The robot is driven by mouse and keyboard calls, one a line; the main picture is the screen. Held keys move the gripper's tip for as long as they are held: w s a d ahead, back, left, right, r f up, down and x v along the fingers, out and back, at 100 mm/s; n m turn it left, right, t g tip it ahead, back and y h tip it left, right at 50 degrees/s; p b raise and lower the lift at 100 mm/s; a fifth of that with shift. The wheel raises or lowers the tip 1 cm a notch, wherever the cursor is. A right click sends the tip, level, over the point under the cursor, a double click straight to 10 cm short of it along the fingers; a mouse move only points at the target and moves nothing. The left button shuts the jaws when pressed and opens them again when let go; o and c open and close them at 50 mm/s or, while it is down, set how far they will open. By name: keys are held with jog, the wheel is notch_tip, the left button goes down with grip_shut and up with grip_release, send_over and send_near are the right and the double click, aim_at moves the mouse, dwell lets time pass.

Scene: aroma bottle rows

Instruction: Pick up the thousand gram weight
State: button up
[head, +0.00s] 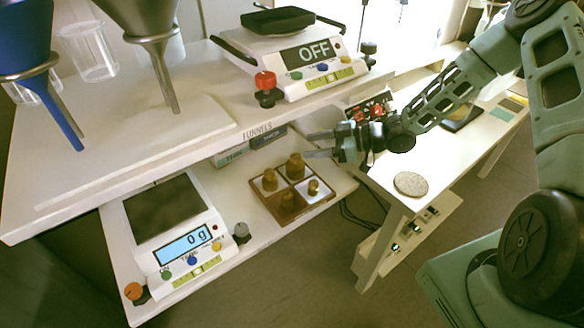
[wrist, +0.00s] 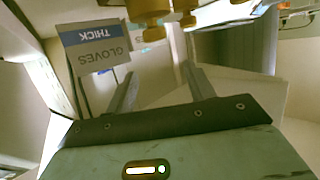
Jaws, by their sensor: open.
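Several brass weights stand in a brown divided box (head: 262,196) on the lower shelf. The largest-looking one (head: 295,168) is in the back compartment; others are at left (head: 270,181), right (head: 313,187) and front (head: 287,202). No mass markings are readable, so I cannot confirm which is the thousand gram weight. My gripper (head: 312,145) is open and empty, just right of and above the back weight in the head view. In the wrist view my gripper's (wrist: 160,72) fingers are spread, with parts of two brass weights (wrist: 150,22) (wrist: 188,12) beyond them at the top edge.
The upper shelf edge (head: 245,135) overhangs behind the box. A scale reading 0 g (head: 185,243) stands left on the lower shelf. A box marked gloves (wrist: 95,48) is near the fingers in the wrist view. A side table with a round disc (head: 410,184) is at right.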

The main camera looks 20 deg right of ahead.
aim_at(296, 156)
notch_tip(296, 156, down, 3)
jog(key=shift+f, duration=0.1)
jog(key=shift+p+x, duration=0.4)
jog(key=shift+x, duration=3.3)
grip_shut()
